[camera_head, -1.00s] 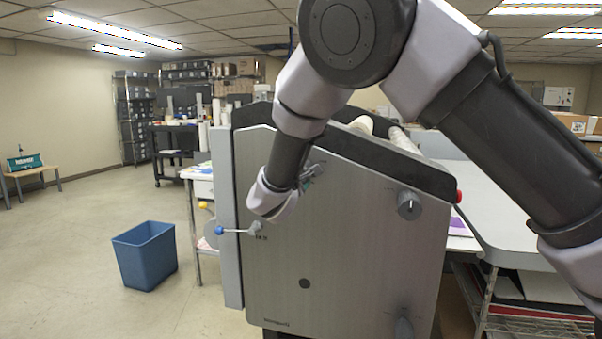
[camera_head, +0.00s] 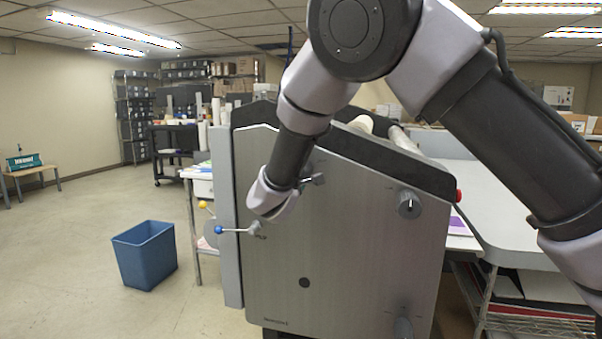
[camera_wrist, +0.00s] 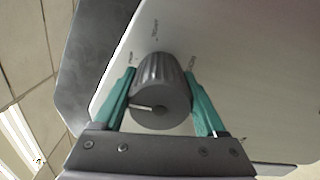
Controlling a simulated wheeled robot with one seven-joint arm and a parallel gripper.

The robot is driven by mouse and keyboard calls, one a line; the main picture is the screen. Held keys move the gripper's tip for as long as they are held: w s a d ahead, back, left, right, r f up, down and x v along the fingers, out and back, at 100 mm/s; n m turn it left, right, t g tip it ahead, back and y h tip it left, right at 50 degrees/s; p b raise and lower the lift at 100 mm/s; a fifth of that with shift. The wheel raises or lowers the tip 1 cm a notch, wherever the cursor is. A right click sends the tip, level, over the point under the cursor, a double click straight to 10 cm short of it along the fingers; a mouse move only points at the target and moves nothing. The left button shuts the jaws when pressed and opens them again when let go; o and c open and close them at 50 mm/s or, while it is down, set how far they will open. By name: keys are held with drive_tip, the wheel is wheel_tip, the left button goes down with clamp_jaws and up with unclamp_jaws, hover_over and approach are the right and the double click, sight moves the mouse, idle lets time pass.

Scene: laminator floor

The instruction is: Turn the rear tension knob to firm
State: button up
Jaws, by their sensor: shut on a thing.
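A dark grey ribbed knob (camera_wrist: 160,85) sits on the machine's pale side panel in the wrist view, with a light pointer line on its face aimed left. My gripper (camera_wrist: 159,75) has its teal fingers closed on the knob from both sides. Small printed labels stand around the knob, too small to read surely. In the head view my gripper (camera_head: 306,182) is at the upper part of the laminator's side panel (camera_head: 345,250), mostly hidden behind my wrist. A second grey knob (camera_head: 409,204) is at the panel's upper right and another (camera_head: 403,327) at its lower right.
A lever with a blue ball (camera_head: 219,230) sticks out at the panel's left, just below my wrist, with a yellow ball (camera_head: 203,205) behind it. A red button (camera_head: 459,196) is on the right edge. A blue bin (camera_head: 145,254) stands on open floor at left.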

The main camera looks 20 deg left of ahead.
drive_tip(key=o, duration=1.3)
drive_tip(key=s, duration=1.1)
drive_tip(key=shift+w, duration=0.1)
drive_tip(key=w+d+r+m+g+h, duration=0.1)
drive_tip(key=w+d+m+g+h, duration=0.15)
drive_tip(key=d, duration=0.55)
drive_tip(key=w+d+r+m+g+h, duration=0.1)
drive_tip(key=w+d+m+g+h, duration=0.15)
drive_tip(key=d, duration=0.55)
drive_tip(key=w+d+r+m+g+h, duration=0.15)
drive_tip(key=d+m, duration=0.25)
drive_tip(key=d, duration=0.5)
drive_tip(key=s+d+m+g, duration=0.2)
drive_tip(key=d+m+g, duration=0.1)
drive_tip(key=d, duration=0.4)
drive_tip(key=s+d+m+g, duration=0.2)
drive_tip(key=s+d+g, duration=0.1)
drive_tip(key=d, duration=0.4)
drive_tip(key=s+d+r+m+y, duration=0.2)
drive_tip(key=s+m, duration=0.1)
drive_tip(key=s, duration=0.2)
drive_tip(key=s+d+r+m+t+y, duration=0.1)
drive_tip(key=s+d+r+m+y, duration=0.2)
drive_tip(key=s, duration=0.2)
drive_tip(key=s+d+r+m+y, duration=0.2)
drive_tip(key=s+d+m+y, duration=0.1)
drive_tip(key=s+m, duration=0.1)
drive_tip(key=shift+s+r+t+y, duration=0.25)
drive_tip(key=shift+s+t, duration=0.1)
drive_tip(key=shift+s, duration=0.35)
